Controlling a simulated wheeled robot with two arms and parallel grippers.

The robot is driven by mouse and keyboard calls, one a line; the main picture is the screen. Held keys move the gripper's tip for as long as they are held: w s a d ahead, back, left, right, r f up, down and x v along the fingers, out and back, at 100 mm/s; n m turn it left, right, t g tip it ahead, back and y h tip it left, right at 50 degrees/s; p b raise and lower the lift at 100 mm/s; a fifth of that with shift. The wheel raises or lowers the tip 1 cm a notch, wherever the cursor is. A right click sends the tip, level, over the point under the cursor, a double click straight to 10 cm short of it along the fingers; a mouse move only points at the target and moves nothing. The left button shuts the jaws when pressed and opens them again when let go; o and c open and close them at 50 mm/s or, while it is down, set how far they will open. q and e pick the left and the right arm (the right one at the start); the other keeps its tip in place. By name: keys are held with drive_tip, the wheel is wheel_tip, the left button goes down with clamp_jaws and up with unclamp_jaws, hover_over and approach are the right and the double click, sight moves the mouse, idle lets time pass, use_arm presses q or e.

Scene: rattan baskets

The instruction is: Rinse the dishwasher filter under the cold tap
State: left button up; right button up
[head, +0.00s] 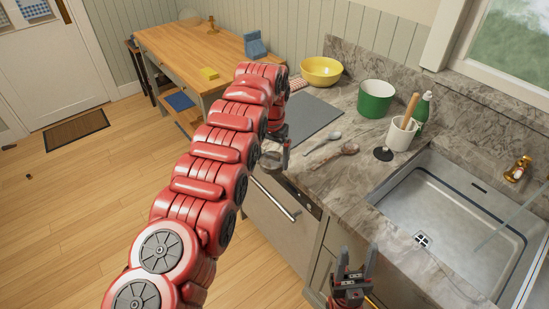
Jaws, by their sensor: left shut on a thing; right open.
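My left gripper (281,155) is at the counter's front edge, above the dishwasher (283,215). It is shut on a small grey round thing (270,161), seemingly the filter; my arm and gripper hide part of it. My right gripper (356,268) is open and empty in front of the counter, left of the sink (447,205). A brass tap (518,168) stands behind the sink at the right. A thin pale bluish streak crosses the sink's right side; I cannot tell whether it is water.
On the counter are a grey mat (310,116), spoons (323,143), a dark round thing (383,154), a green pot (375,99), a yellow bowl (321,71), a white utensil pot (400,134) and a green bottle (422,108). A wooden table (190,48) stands behind.

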use_arm(q)
drive_tip(key=shift+w+a, duration=0.1)
drive_tip(key=shift+a, duration=0.2)
drive_tip(key=shift+a+r, duration=0.15)
drive_tip(key=shift+a, duration=0.15)
drive_tip(key=shift+w+a+r, duration=0.1)
drive_tip(key=shift+a, duration=0.1)
drive_tip(key=shift+a, duration=0.2)
